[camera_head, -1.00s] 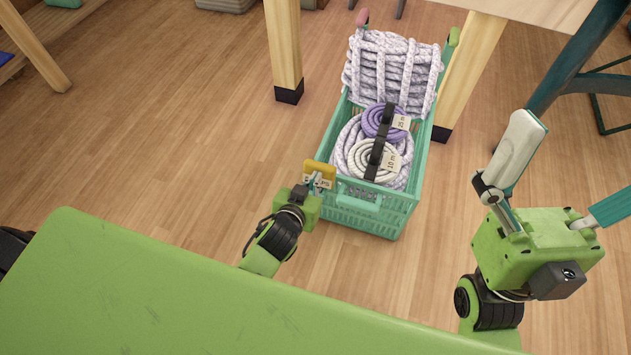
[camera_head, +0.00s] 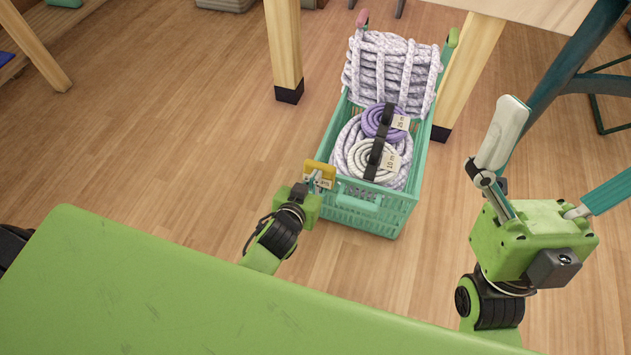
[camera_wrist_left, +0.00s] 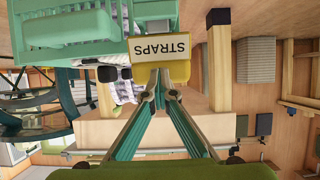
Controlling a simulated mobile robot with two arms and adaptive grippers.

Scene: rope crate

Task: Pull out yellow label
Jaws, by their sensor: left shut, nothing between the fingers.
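The yellow label (camera_head: 321,167) is at the near left corner of the teal crate (camera_head: 362,216). In the left wrist view the label (camera_wrist_left: 168,48) reads "STRAPS", upside down, and lies just past my fingertips. My left gripper (camera_head: 317,180) is in front of the label and hides part of its face. Its fingers (camera_wrist_left: 160,82) converge to closed tips with nothing between them. Whether the tips touch the label is unclear. My right gripper (camera_head: 568,150) is at the right, away from the crate, its fingers spread wide and empty.
The crate holds a stacked grey-white rope bundle (camera_head: 392,75), a purple coil (camera_head: 384,121) and a white coil (camera_head: 372,160), with a black strap across the coils. Wooden table legs (camera_head: 285,45) stand behind the crate. The floor left of it is clear.

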